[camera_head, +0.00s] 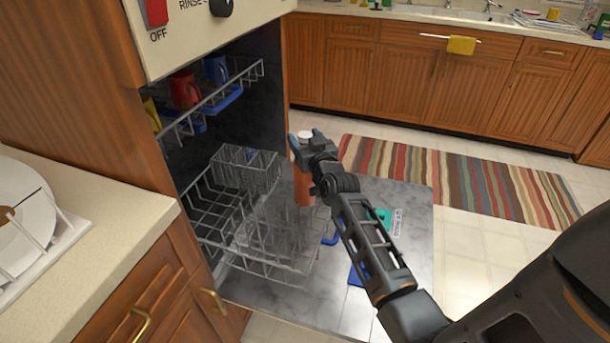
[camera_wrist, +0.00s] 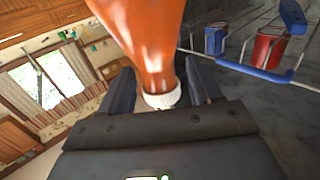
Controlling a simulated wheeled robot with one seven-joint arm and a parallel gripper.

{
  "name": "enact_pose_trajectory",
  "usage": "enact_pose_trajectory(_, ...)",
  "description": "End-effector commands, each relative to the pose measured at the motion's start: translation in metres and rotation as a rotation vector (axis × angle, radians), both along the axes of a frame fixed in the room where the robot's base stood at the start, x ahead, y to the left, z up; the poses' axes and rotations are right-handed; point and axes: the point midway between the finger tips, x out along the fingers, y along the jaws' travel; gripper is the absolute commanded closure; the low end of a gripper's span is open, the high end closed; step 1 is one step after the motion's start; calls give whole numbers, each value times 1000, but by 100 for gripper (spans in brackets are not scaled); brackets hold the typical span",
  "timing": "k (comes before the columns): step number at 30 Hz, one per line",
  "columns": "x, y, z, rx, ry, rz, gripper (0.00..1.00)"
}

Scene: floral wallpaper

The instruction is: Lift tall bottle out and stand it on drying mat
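The tall bottle is orange with a white cap (camera_head: 304,135); its body (camera_head: 303,187) stands upright at the right side of the lower dishwasher rack (camera_head: 243,255). Whether its base rests in the rack is unclear. My gripper (camera_head: 307,143) is at the bottle's upper part, just below the cap. In the wrist view the bottle (camera_wrist: 147,40) lies between my two fingers (camera_wrist: 158,85), its cap facing my palm. The fingers flank the neck closely; I cannot tell whether they press on it. I cannot make out a drying mat in either view.
The upper rack (camera_head: 215,100) holds a red mug (camera_head: 184,90) and blue pieces. A teal item (camera_head: 384,216) and a blue item (camera_head: 356,276) lie on the open door (camera_head: 415,240). A striped rug (camera_head: 455,180) lies beyond.

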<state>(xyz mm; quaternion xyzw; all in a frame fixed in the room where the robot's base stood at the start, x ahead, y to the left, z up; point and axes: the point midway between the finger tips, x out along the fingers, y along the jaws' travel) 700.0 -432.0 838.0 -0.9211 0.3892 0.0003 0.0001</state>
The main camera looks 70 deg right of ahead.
Motion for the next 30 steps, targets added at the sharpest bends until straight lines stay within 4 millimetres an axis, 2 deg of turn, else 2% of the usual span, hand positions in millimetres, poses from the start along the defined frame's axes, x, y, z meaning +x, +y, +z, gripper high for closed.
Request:
enact_pose_trajectory(2,0,0,0,0,0,0,45)
enact_pose_trajectory(19,0,0,0,0,0,0,99)
enact_pose_trajectory(30,0,0,0,0,0,0,100)
